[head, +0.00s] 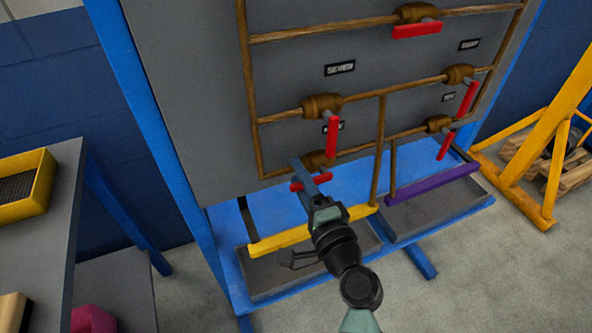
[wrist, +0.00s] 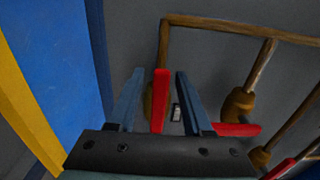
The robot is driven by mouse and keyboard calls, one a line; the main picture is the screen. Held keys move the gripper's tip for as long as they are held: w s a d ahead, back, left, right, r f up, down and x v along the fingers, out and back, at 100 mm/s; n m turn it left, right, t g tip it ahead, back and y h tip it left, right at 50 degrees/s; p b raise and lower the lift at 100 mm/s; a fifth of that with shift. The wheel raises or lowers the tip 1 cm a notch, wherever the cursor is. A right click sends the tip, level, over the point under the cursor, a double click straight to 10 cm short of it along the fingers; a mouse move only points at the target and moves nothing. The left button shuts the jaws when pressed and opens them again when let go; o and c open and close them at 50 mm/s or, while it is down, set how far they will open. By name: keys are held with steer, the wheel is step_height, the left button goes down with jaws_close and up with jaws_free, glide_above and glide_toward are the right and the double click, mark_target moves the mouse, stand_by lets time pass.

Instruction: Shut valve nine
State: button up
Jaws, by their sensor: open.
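The lower-left valve has a brown body (head: 318,160) and a red handle (head: 324,179) lying roughly along its pipe. Its small label (head: 332,127) is partly covered by another red handle, so I cannot read it. My gripper (head: 303,172) is at this lower-left valve, its blue-grey fingers partly hiding the handle. In the wrist view, my gripper (wrist: 158,73) is open, with the red handle (wrist: 160,100) between its fingers. A gap shows on each side of the handle. The valve body (wrist: 147,103) is partly hidden behind the left finger and handle.
Above it, the valve under the label SEVEN (head: 340,68) has a hanging red handle (head: 331,137). More red-handled valves (head: 459,74) are at right. A yellow bar (head: 290,238) and a purple bar (head: 430,186) edge the trays below. A blue post (head: 150,130) stands left.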

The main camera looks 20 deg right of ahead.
steer(key=shift+w, duration=0.85)
steer(key=shift+c, duration=0.3)
jaws_close()
stand_by(0.6)
